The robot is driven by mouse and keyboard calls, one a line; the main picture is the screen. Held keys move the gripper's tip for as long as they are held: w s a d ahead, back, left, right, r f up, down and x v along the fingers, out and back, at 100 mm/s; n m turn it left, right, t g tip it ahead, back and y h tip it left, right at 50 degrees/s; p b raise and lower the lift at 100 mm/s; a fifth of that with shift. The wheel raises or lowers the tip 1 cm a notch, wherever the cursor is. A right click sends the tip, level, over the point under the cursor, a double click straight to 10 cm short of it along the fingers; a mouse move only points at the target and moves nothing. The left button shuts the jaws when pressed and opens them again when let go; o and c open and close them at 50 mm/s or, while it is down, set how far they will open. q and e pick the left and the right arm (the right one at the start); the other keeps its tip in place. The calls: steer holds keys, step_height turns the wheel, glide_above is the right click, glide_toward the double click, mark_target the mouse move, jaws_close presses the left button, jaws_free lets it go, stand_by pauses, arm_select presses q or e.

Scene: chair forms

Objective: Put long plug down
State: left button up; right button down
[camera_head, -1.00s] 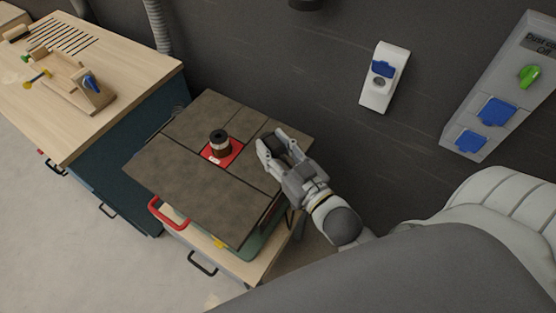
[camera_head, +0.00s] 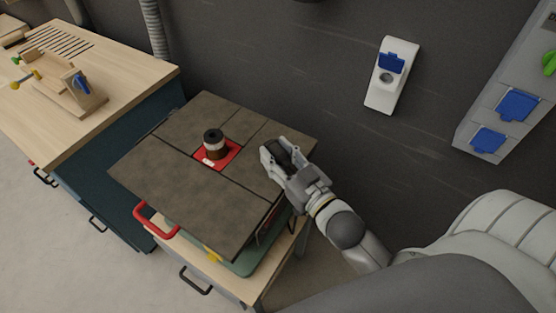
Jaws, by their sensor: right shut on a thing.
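My right gripper (camera_head: 276,148) is over the right part of the dark tiled table top (camera_head: 190,190). It is shut on a dark thing (camera_head: 281,151) between its fingers, likely the long plug; the fingers hide much of it, and I cannot tell whether it touches the table top. My left gripper is not in view.
A brown and black spool-like part (camera_head: 214,144) stands on a red plate (camera_head: 230,156) on the table top, left of my gripper. A wooden workbench (camera_head: 120,75) with a clamp-like fixture (camera_head: 75,88) stands at left. A white socket box (camera_head: 391,76) is on the dark wall.

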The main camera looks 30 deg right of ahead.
steer(key=shift+f, duration=0.6)
steer(key=c, duration=1)
jaws_free()
steer(key=shift+r, duration=0.55)
steer(key=shift+s+d+r+b, duration=0.1)
steer(key=shift+s+d+b, duration=0.25)
steer(key=shift+s, duration=1.65)
steer(key=shift+s+d+f+b, duration=0.15)
steer(key=shift+s+b, duration=0.35)
steer(key=shift+s, duration=1.45)
steer(key=shift+s+d+r+b, duration=0.15)
steer(key=shift+s+d+b, duration=0.25)
steer(key=shift+s, duration=1.6)
steer(key=shift+a, duration=0.1)
